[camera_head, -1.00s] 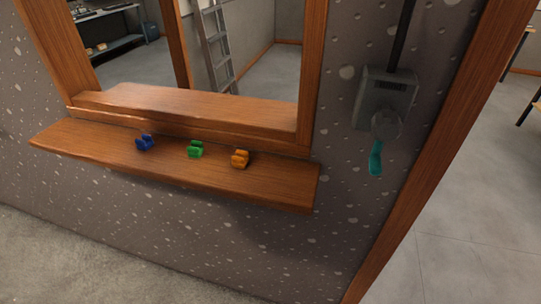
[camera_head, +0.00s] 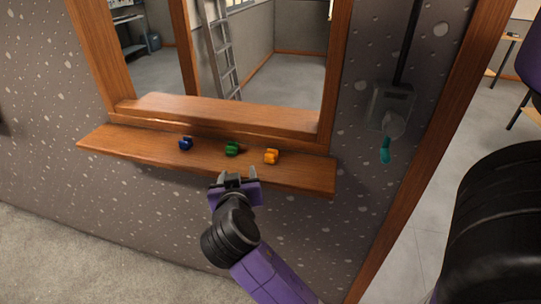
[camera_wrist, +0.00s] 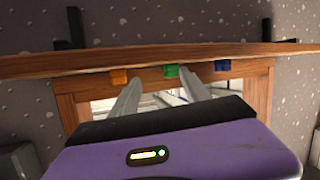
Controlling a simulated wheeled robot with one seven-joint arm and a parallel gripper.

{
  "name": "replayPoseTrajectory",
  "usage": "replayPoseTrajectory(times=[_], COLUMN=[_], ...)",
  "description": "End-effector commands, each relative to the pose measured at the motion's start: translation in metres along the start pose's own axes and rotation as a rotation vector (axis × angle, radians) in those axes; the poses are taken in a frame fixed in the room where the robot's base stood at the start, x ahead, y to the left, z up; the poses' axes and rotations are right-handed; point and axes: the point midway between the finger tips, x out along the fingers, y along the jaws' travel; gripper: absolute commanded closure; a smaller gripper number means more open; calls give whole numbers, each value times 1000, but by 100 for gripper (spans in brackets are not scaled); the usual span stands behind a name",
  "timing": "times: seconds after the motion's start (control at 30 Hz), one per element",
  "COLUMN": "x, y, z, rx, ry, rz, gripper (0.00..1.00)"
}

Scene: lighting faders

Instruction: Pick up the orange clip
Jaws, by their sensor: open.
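The orange clip (camera_head: 271,157) sits on the wooden shelf (camera_head: 305,178), rightmost of three clips in the head view. In the wrist view the orange clip (camera_wrist: 119,76) appears at the left of the row. My gripper (camera_head: 235,178) is open and empty, at the shelf's front edge in the head view, below and left of the orange clip and apart from it. In the wrist view the two grey fingers (camera_wrist: 160,92) spread apart, with nothing between them.
The green clip (camera_head: 232,148) is left of the orange one, and the blue clip (camera_head: 186,143) is further left. A window sill (camera_head: 215,112) rises behind the shelf. A grey box with a teal handle (camera_head: 385,150) is on the wall to the right.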

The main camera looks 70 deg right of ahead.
Motion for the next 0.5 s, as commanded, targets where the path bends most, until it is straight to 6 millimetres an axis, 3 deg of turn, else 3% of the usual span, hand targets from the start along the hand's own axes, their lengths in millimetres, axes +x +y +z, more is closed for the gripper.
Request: replayPoseTrajectory(times=[0.2,0.37,0.5], x=[5,5,17], y=[48,63,69], z=[-19,-20,-19], rx=[193,251,256], ry=[-68,-87,-90], rz=[270,351,359], gripper=[45,45,45])
